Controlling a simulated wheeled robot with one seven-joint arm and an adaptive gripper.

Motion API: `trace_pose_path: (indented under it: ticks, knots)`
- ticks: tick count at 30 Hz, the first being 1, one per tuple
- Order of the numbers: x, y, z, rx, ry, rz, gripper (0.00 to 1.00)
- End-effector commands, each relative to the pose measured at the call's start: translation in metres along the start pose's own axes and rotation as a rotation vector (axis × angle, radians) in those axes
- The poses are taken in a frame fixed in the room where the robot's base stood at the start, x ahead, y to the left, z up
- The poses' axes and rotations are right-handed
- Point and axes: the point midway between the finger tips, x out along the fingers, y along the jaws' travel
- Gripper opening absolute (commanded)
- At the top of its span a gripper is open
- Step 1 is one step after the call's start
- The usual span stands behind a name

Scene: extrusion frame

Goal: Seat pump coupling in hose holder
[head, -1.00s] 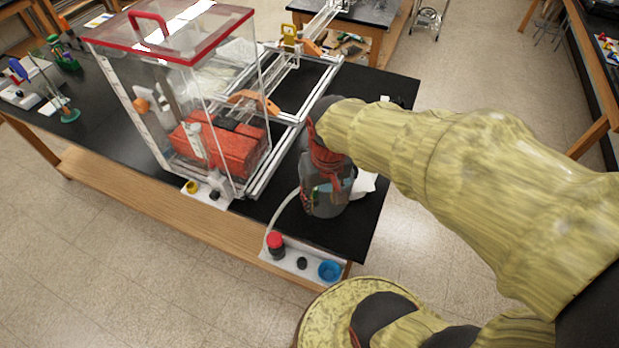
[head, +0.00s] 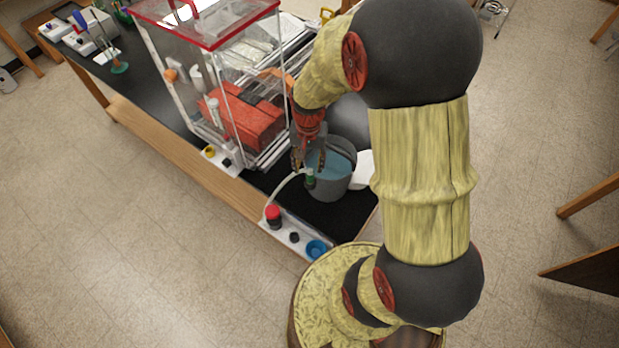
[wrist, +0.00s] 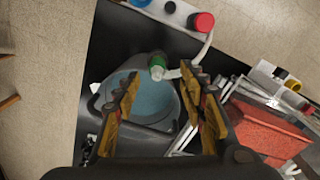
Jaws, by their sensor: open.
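A green fitting (head: 310,178) on the end of a pale hose (head: 282,187) sits at the near rim of a grey bucket (head: 338,185) of blue water; it looks like the pump coupling. The wrist view shows the green fitting (wrist: 157,66) between and just beyond my fingertips. My gripper (head: 309,160) is open and points down over the bucket; its fingers (wrist: 160,74) hold nothing. The hose runs to a red-capped fitting (head: 273,212) on a white plate (head: 284,230). I cannot tell which part is the hose holder.
The white plate also carries a black knob (head: 294,237) and a blue ring (head: 317,249) at the bench edge. A clear box with a red lid frame (head: 205,30) and a red block (head: 245,122) inside stands left of the bucket. Bare black bench lies in front of the bucket.

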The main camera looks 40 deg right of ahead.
Motion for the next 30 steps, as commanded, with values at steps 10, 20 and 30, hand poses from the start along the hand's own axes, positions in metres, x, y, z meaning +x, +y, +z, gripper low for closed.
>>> trace_pose_path:
  ticks: [10,20,30]
  knots:
    - [0.040,0.004,-0.001,0.000,-0.005,0.003,0.41]
    - [0.068,0.004,-0.003,-0.002,0.000,0.000,0.41]
    - [0.067,0.004,-0.003,-0.002,0.000,0.000,0.31]
